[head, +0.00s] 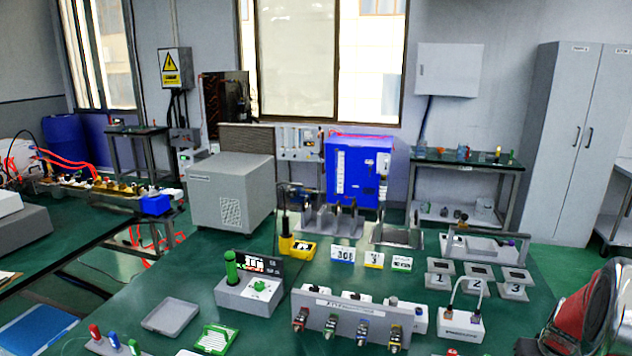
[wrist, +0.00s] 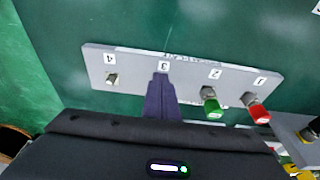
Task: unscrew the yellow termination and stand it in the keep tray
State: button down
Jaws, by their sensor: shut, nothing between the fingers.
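In the head view a grey block (head: 345,316) bears connectors banded red, green, blue and yellow. The yellow-banded one (head: 395,337), at its right end, looks like the yellow termination. A shallow, empty grey tray (head: 171,313) lies left of the block; I cannot read a label on it. In the wrist view my gripper (wrist: 162,82) is shut and empty, its dark purple fingers over a grey numbered plate (wrist: 135,62) at position 3. Red (wrist: 258,108) and green (wrist: 210,102) caps sit at 1 and 2. A bare metal stud (wrist: 112,79) stands at 4. My fingers hide position 3.
A green-handled tool (head: 231,267) stands in a grey holder left of the block. Red, blue and green pegs (head: 113,340) stand at the front left. Numbered grey blocks (head: 478,280) and a cabled white box (head: 462,322) are to the right.

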jog(key=shift+w+a, duration=0.2)
jog(key=shift+a, duration=0.15)
dwell(0.6)
jog(key=shift+s, duration=0.15)
jog(key=shift+s+a, duration=0.15)
jog(key=shift+s, duration=0.1)
dwell(0.3)
jog(key=w+v, duration=0.1)
jog(key=v, duration=0.5)
jog(key=shift+w+d, duration=0.15)
jog(key=shift+d, duration=0.05)
jog(key=shift+r, duration=0.1)
dwell(0.4)
